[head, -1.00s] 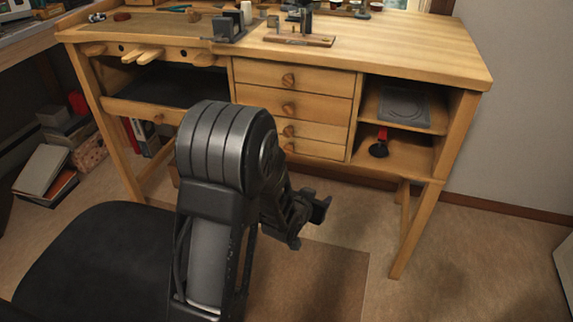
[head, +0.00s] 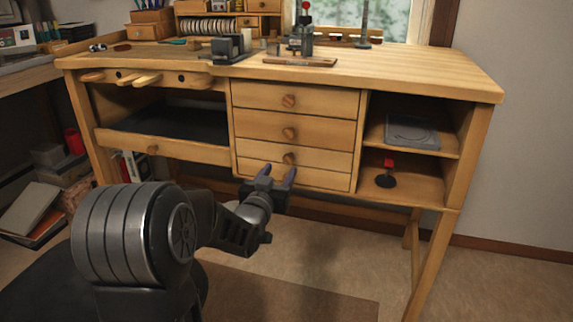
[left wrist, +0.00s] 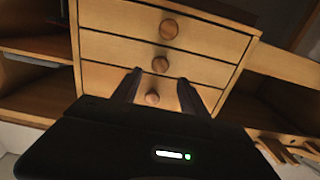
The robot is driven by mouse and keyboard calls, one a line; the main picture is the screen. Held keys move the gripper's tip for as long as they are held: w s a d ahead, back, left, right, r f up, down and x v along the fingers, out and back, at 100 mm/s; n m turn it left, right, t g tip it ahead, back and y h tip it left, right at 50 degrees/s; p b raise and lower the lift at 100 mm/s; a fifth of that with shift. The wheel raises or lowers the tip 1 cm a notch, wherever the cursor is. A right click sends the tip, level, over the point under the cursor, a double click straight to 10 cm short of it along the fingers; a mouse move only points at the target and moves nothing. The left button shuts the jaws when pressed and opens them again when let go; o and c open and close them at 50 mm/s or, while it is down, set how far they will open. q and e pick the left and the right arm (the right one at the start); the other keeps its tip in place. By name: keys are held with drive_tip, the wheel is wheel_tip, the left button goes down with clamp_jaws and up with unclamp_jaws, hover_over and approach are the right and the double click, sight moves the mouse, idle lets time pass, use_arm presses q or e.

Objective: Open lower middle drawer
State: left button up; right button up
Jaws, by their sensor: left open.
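The wooden workbench has a middle stack of several drawers, all shut flush, each with a round wooden knob. The lower middle drawer (head: 325,159), third from the top, has its knob (head: 289,158) showing just above my fingertips in the head view. My left gripper (head: 277,173) is open and empty, in front of the lower part of the stack, its fingers pointing at the drawer fronts. It hides the lowest drawer's knob. In the left wrist view, which looks turned over, knobs (left wrist: 160,64) show beyond and between my two fingers (left wrist: 159,77). No finger visibly grips a knob. My right gripper is out of view.
Open shelves (head: 420,150) right of the drawers hold a grey flat item and a small red-and-black object. A wide tray drawer (head: 165,148) is at left. The benchtop (head: 420,75) overhangs the drawers. Floor in front is clear at right.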

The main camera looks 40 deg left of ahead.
sight(288, 160)
use_arm(q)
drive_tip(key=b+x, duration=0.3)
drive_tip(key=x, duration=0.3)
drive_tip(key=shift+f, duration=0.15)
drive_tip(key=shift+w+a, duration=0.1)
drive_tip(key=shift+w, duration=0.25)
drive_tip(key=shift+c, duration=0.4)
clamp_jaws()
idle(0.5)
